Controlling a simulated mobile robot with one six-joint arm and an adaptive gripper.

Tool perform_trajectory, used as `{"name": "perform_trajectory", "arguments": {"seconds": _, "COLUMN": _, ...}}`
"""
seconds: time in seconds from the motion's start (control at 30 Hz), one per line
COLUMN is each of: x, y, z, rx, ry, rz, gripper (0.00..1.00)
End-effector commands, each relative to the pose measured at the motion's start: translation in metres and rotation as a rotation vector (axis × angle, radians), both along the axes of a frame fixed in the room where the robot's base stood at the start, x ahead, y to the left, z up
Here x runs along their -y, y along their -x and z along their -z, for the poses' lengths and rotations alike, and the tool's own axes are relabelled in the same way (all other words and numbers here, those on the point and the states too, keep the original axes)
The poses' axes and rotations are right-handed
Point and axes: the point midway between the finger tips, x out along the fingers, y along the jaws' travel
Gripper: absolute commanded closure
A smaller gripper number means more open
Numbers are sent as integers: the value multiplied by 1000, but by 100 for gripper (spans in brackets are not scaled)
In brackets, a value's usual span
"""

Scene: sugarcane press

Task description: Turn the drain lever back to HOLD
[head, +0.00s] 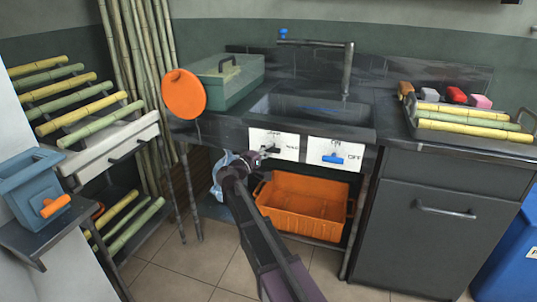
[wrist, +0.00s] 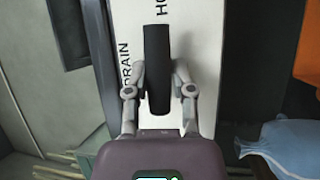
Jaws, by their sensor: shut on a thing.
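The black drain lever (wrist: 157,48) stands out from a white label plate (wrist: 199,45) in the wrist view. The word DRAIN reads along its left side, and the start of HOLD shows at the top right. My gripper (wrist: 160,82) has a finger on each side of the lever and is shut on it. In the head view my gripper (head: 254,159) is at the left white plate (head: 290,139) under the sink front. The lever is small and partly hidden there, so its exact angle is hard to tell.
A second plate with a blue lever (head: 333,159) marked OFF is just to the right. An orange crate (head: 303,208) sits below. An orange disc (head: 184,94) stands left of the sink (head: 312,108). A pale blue bag (wrist: 284,148) hangs close by my gripper.

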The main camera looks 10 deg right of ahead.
Motion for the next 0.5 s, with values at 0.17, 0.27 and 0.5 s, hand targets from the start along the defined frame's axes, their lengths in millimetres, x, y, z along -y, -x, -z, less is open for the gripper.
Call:
{"name": "perform_trajectory", "arguments": {"seconds": 0.17, "x": 1, "y": -1, "z": 0, "rx": -15, "ry": 33, "rz": 0, "gripper": 100}}
{"name": "perform_trajectory", "arguments": {"seconds": 0.27, "x": 1, "y": -1, "z": 0, "rx": -18, "ry": 38, "rz": 0, "gripper": 100}}
{"name": "perform_trajectory", "arguments": {"seconds": 0.5, "x": 1, "y": -1, "z": 0, "rx": -18, "ry": 38, "rz": 0, "gripper": 100}}
